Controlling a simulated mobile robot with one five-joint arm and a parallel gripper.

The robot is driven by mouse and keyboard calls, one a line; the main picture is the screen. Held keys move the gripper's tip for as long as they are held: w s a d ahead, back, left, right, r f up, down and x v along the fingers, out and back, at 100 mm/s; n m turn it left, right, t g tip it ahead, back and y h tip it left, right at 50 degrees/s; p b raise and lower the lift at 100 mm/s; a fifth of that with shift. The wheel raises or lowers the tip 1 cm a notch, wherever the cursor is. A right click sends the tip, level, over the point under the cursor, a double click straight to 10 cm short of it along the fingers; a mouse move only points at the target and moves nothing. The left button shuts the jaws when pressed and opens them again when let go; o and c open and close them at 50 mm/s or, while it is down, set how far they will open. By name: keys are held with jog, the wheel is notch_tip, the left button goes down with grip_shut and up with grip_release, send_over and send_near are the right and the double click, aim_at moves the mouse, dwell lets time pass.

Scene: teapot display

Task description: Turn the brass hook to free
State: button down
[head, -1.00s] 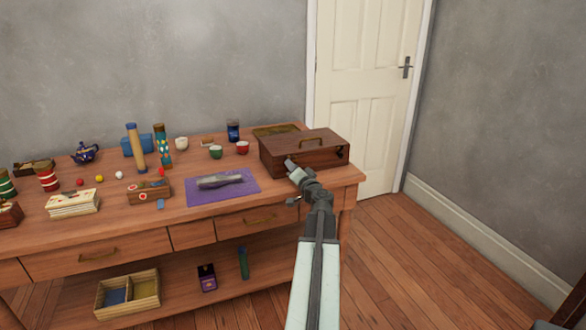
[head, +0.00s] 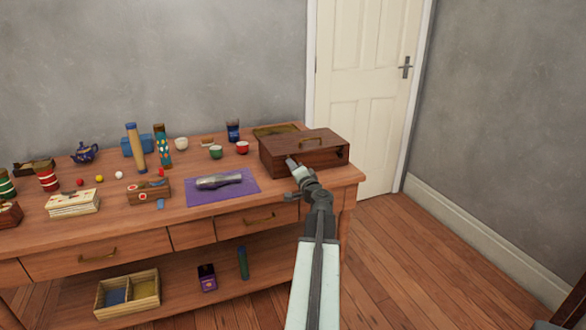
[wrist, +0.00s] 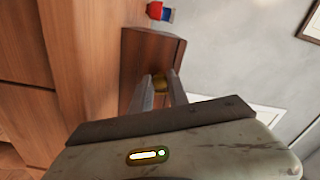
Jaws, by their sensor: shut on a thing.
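A dark wooden box (head: 310,155) with a brass handle on its lid stands at the right end of the table. The box also shows in the wrist view (wrist: 140,55). My gripper (head: 291,163) is at the front face of the box, near its left side. In the wrist view, my gripper (wrist: 160,85) has its two fingers on either side of a small brass piece (wrist: 160,82), which looks like the hook, and is shut on it. The fingers hide part of the hook, so its exact angle cannot be told. In the head view the hook is hidden by my gripper.
A purple mat (head: 235,195) with a grey object lies left of the box. Red (head: 242,147) and green (head: 216,152) cups and a blue jar (head: 233,130) stand behind it. The floor right of the table is clear.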

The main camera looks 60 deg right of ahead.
jog(key=c, duration=1.3)
grip_release()
jog(key=v, duration=0.7)
jog(key=shift+s+a, duration=0.2)
jog(key=shift+s, duration=0.15)
